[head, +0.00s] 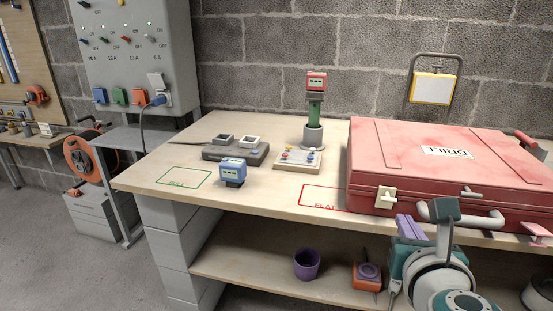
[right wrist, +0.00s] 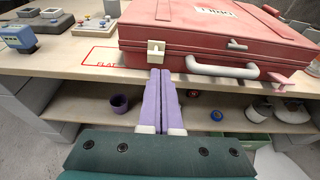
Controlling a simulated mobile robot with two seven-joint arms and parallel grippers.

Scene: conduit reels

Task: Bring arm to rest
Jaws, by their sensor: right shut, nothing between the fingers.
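My right gripper (head: 410,226) has purple fingers and is at the lower right of the head view, in front of the workbench's front edge. In the right wrist view its fingers (right wrist: 160,75) are together with nothing between them. They point toward the red drill case (head: 440,165), just below its cream latch, and seem apart from it. The case lies closed on the bench and also shows in the right wrist view (right wrist: 215,35). My left gripper is in neither view.
The workbench (head: 260,195) holds a blue meter (head: 232,171), a dark charger (head: 236,153), a small board (head: 297,162) and a red-topped device (head: 316,85) in a grey holder. The lower shelf holds a purple cup (head: 307,264) and an orange tool (head: 366,276).

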